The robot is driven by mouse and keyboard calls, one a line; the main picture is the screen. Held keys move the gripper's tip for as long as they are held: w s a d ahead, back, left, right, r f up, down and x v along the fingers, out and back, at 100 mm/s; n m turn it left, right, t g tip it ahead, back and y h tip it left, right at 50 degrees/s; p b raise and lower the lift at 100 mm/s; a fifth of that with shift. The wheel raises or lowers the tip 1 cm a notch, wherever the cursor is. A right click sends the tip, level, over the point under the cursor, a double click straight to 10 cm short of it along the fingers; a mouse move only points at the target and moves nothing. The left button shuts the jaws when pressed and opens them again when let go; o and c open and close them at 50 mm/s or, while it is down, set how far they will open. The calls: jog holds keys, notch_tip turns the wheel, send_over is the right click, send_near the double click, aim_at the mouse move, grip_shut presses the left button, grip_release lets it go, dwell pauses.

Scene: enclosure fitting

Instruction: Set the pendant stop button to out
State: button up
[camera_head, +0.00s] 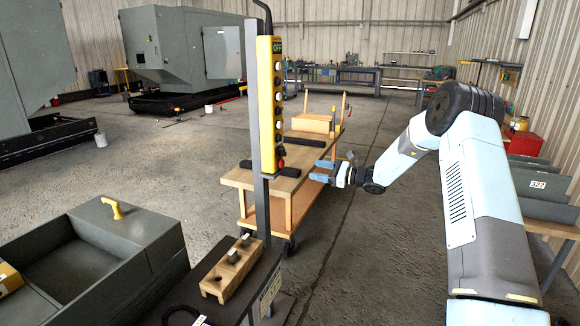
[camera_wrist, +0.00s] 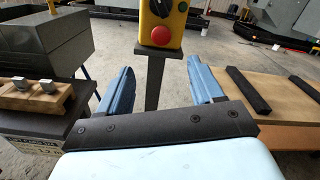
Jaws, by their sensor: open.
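The yellow pendant (camera_head: 265,95) hangs upright by a grey post, with a column of several buttons on its face. Its red stop button (camera_head: 281,163) is at the bottom. The red button (camera_wrist: 160,36) also shows in the wrist view, near the top centre, on the lower end of the pendant (camera_wrist: 147,18). I cannot tell whether it is pressed in or out. My gripper (camera_head: 319,170) is open and empty, to the right of the pendant and apart from it. In the wrist view its blue fingers (camera_wrist: 160,68) stand on either side, below the button.
The grey post (camera_head: 262,215) stands below the pendant. A wooden cart (camera_head: 235,178) with black bars is behind it. A wooden block with metal pieces (camera_head: 232,270) lies on a dark bench at the front. A grey enclosure (camera_head: 135,235) is at left. Floor between is clear.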

aim_at(283, 165)
jog(key=x, duration=1.3)
jog(key=shift+a, duration=0.15)
jog(key=shift+s+a+f, duration=0.1)
grip_shut()
